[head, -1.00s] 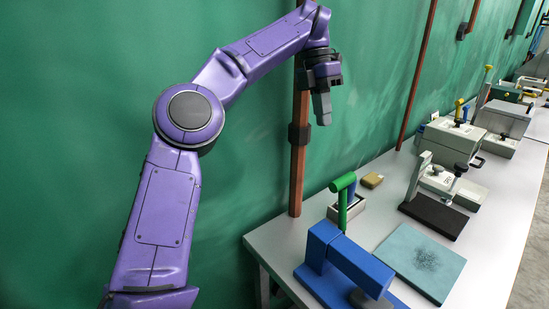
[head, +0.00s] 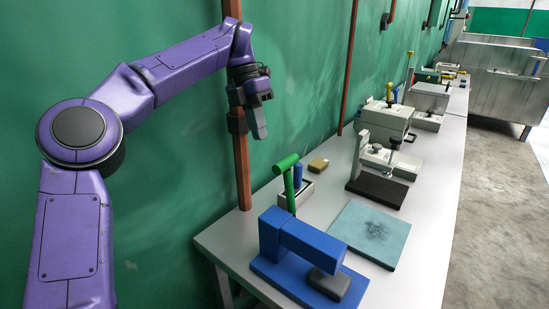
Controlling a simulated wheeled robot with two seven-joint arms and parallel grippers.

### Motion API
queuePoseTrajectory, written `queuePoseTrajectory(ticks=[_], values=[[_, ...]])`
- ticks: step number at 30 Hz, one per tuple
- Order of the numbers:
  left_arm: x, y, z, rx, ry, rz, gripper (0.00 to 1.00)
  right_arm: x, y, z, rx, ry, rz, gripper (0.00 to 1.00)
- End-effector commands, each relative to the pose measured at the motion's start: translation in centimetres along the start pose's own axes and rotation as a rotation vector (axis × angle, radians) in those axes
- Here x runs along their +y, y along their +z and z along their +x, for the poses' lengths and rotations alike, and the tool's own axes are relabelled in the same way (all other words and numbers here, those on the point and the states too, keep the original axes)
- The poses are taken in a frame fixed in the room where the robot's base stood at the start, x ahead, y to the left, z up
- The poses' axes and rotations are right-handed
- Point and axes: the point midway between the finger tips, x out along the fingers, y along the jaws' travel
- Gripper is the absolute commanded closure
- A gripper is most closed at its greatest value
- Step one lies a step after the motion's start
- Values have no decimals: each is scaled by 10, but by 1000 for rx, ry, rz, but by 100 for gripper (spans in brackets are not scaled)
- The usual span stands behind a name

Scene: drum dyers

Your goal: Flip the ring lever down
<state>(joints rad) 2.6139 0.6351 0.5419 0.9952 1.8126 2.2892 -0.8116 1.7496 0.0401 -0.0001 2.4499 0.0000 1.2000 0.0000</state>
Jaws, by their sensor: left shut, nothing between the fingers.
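I cannot make out for sure which thing is the ring lever. A green T-shaped handle (head: 288,178) stands upright from a small pale box (head: 305,190) near the bench's left edge, with a blue part beside it. Further back, levers with yellow knobs (head: 389,87) stand on a pale boxy device (head: 383,117). My left gripper (head: 259,124) is shut and empty. It points down in the air before the green wall, above and left of the green handle, touching nothing. My right gripper is out of view.
The bench (head: 425,225) carries a blue press (head: 300,243) in front, a teal mat (head: 372,232), a black-based stand (head: 377,188) and a yellowish block (head: 318,165). A brown pipe (head: 242,170) runs behind my gripper. A metal tank (head: 497,85) stands far right; the floor (head: 490,220) is clear.

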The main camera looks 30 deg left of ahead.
Motion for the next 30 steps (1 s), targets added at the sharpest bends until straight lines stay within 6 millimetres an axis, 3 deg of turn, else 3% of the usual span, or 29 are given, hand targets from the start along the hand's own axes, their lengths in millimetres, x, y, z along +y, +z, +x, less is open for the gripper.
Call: queuePoseTrajectory(ticks=[1, 4, 9, 14, 24, 30], values=[[1, -1, 15, 1, -1, 3, 100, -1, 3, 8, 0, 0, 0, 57], [1, -1, 35, 1, -1, 2, 100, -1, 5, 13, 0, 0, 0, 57], [-26, 0, 43, 0, 1, 2, 100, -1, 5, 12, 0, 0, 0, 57], [-35, 0, 48, 0, 0, 1, 100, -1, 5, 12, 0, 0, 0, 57], [-36, 0, 48, -1, 1, -1, 100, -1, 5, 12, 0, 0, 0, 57], [-42, 7, 45, 1, 32, 0, 100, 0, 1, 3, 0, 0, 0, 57]])
